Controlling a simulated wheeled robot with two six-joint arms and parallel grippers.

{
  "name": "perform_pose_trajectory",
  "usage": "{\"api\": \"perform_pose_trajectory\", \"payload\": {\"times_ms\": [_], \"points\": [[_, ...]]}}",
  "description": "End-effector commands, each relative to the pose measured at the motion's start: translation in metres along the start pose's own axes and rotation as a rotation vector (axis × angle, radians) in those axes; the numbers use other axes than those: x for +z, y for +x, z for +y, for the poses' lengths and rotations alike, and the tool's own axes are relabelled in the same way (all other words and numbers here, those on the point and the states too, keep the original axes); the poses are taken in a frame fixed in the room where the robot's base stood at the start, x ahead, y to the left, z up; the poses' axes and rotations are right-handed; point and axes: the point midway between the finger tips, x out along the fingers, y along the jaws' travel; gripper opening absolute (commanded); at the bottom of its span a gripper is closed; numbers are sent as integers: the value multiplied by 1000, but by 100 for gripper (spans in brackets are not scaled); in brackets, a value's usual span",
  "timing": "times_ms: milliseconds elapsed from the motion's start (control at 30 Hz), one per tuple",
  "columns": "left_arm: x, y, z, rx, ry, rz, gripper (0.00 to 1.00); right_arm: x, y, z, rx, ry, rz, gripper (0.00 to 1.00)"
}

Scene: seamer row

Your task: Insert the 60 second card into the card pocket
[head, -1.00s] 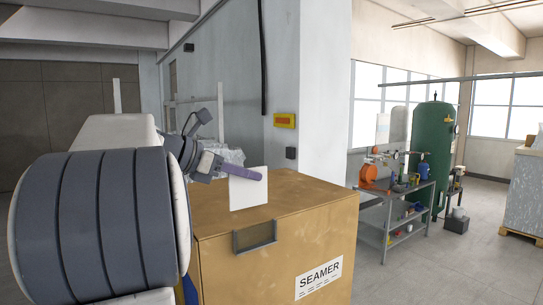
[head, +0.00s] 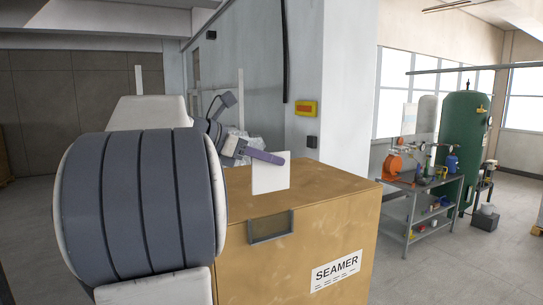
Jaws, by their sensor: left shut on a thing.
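A blank white card (head: 270,179) is held upright above the front part of the wooden box marked SEAMER (head: 335,222). No writing shows on the side of the card facing me. My left gripper (head: 266,157), with purple fingers, is shut on the card near its top edge. The card pocket (head: 271,227) is a grey metal frame on the box's front face, near its top edge. The card is above the pocket and apart from it. My left arm covers the left part of the view. My right gripper does not show.
A grey shelf cart (head: 412,207) with an orange machine (head: 393,164) stands to the right, beside a green tank (head: 464,140). A pillar with a yellow and red box (head: 306,108) stands behind the seamer box. Open floor lies at the right.

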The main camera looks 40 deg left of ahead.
Motion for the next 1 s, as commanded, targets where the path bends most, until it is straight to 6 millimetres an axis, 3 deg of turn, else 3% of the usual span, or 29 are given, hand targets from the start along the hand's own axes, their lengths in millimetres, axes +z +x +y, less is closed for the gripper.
{"api": "perform_pose_trajectory", "payload": {"times_ms": [400, 1000], "points": [[-38, 17, -1, -2, 1, -1, 0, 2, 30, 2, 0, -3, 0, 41], [-40, 18, -1, -1, 2, 0, 0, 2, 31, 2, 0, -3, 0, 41]]}}
